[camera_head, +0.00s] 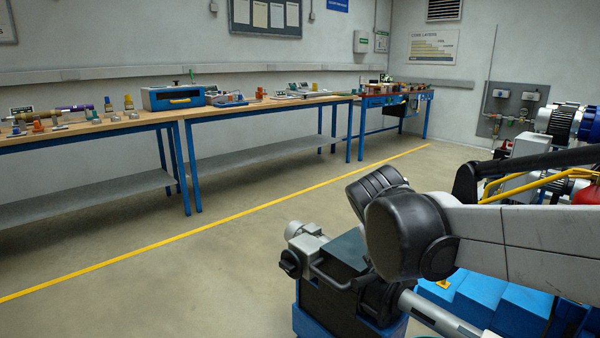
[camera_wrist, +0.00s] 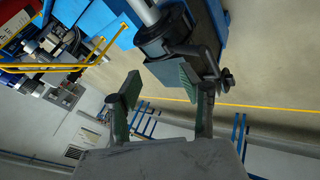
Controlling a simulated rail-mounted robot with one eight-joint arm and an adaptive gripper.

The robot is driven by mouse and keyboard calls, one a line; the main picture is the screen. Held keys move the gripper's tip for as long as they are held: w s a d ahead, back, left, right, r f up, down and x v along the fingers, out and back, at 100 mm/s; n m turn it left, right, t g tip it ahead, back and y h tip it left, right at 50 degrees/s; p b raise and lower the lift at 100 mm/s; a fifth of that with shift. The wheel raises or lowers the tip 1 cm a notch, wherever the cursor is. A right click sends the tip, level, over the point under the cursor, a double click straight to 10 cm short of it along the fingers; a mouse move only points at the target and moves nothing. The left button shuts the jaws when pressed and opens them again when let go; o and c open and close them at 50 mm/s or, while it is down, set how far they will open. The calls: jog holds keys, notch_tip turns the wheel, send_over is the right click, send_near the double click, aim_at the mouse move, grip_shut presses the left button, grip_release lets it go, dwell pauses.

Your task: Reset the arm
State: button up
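My arm is stretched across the right side of the head view, with its dark joint in front of the machine. My gripper (camera_wrist: 160,88) shows in the wrist view. Its two fingers stand apart with green pads facing each other, and I see nothing held between them. The fingers appear in front of the dark machine end with its shaft; I cannot tell how far away that is. In the head view my gripper's fingers are not visible.
A machine (camera_head: 345,280) with a grey shaft and blue base stands close by, under my arm. Workbenches (camera_head: 262,110) with tools and parts line the far wall. A yellow floor line (camera_head: 220,222) runs before them. The floor between line and machine is clear.

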jog(key=s+d+f+m+y, duration=0.1)
jog(key=s+f+m+y, duration=0.1)
jog(key=s, duration=0.8)
jog(key=s+d+f+m+y, duration=0.1)
jog(key=s+f+m+y, duration=0.1)
jog(key=s, duration=0.7)
notch_tip(320, 180, up, 18)
jog(key=t+p, duration=0.1)
jog(key=p, duration=1.7)
notch_tip(320, 180, down, 18)
jog(key=b, duration=1.7)
jog(key=shift+s+a+r, duration=0.15)
jog(key=shift+a, duration=0.1)
jog(key=shift+r, duration=0.1)
jog(key=shift+d, duration=0.15)
